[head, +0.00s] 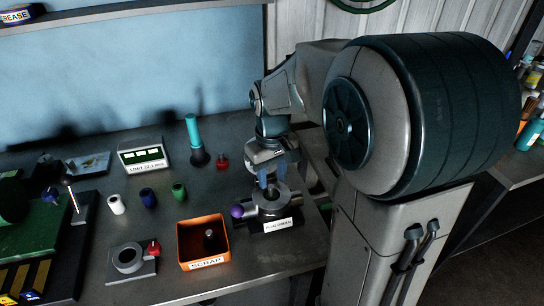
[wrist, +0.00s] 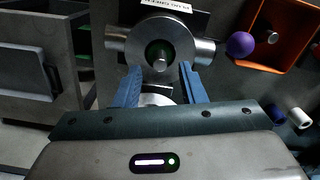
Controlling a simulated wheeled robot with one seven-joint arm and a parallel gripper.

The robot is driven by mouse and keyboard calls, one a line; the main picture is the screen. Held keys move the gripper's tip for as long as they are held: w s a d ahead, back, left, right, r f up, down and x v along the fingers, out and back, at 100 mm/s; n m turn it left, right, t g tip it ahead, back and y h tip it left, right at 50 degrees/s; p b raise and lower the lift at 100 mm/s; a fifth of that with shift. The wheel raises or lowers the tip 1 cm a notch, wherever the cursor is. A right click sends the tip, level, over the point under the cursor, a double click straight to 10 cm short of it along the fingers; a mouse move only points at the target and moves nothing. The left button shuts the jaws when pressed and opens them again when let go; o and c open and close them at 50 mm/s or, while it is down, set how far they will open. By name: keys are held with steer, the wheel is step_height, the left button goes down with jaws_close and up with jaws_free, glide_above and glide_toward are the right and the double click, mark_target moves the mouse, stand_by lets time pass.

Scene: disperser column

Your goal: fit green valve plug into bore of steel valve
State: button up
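The steel valve (head: 270,203) stands on the bench below my gripper; its round body (wrist: 139,52) and side stubs show in the wrist view. In the wrist view, a dark green plug (wrist: 152,49) with a steel stem is inside the ring of the bore. How deep it sits, I cannot tell. My gripper (head: 267,184) is right above the valve, pointing down. In the wrist view its blue fingers (wrist: 163,75) are apart, one on each side of the near part of the valve, with nothing visibly clamped between them. The head view hides the bore behind the fingers.
A purple ball (head: 237,211) sits at the valve's left. An orange scrap bin (head: 203,258) stands in front. White (head: 117,204), blue (head: 149,198) and green (head: 179,192) cylinders stand to the left. A red-topped piece rests on a grey block (head: 128,260).

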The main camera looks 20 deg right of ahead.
mark_target(272, 187)
step_height(272, 187, up, 7)
steer(key=s+f+m+t, duration=0.3)
steer(key=s, duration=1.1)
steer(key=shift+s+f, duration=0.15)
steer(key=shift+f, duration=0.2)
stand_by(0.5)
